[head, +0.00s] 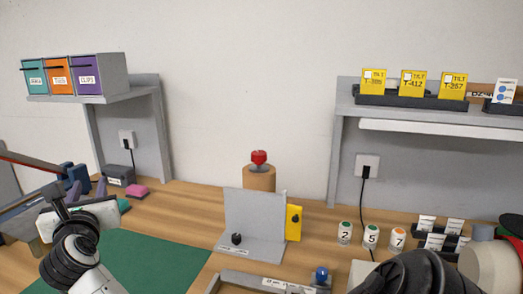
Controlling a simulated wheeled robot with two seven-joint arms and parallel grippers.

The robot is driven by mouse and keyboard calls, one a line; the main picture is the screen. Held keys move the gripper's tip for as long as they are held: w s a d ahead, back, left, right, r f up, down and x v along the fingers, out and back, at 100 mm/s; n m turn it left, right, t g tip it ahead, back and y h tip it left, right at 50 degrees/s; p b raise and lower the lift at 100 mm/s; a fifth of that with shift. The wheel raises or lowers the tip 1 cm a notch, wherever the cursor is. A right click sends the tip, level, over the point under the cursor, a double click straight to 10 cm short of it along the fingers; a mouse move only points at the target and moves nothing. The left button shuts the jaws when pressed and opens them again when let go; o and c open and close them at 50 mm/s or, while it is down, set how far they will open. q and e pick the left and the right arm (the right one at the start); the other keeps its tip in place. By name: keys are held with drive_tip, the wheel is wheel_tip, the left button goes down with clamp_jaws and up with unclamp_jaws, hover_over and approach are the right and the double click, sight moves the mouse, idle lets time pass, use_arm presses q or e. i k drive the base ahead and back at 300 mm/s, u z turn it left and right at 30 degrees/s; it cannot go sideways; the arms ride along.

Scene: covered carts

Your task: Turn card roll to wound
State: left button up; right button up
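No thing in the head view is labelled as the card roll, so I cannot tell which one it is. A grey angled stand (253,218) stands mid-table, with a small black knob (236,239) on its base. A yellow card-like plate (294,222) with a dark knob is at its right side. A beige cylinder (492,268) is at the lower right, partly cut off. My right gripper (408,272) is a dark shape at the bottom, right of the stand; its fingers are not clear. My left arm comes in at the lower left; its gripper (58,202) is unclear.
A red button (259,157) tops a brown cylinder behind the stand. Numbered pots (371,236) and small white cards (426,223) stand at right. A blue knob (321,274) is at the front. Yellow TILT cards (412,82) sit on the shelf. A green mat (150,262) is clear.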

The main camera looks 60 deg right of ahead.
sight(259, 175)
drive_tip(key=u, duration=0.65)
drive_tip(key=i, duration=0.85)
drive_tip(key=z, duration=2.25)
drive_tip(key=i, duration=0.15)
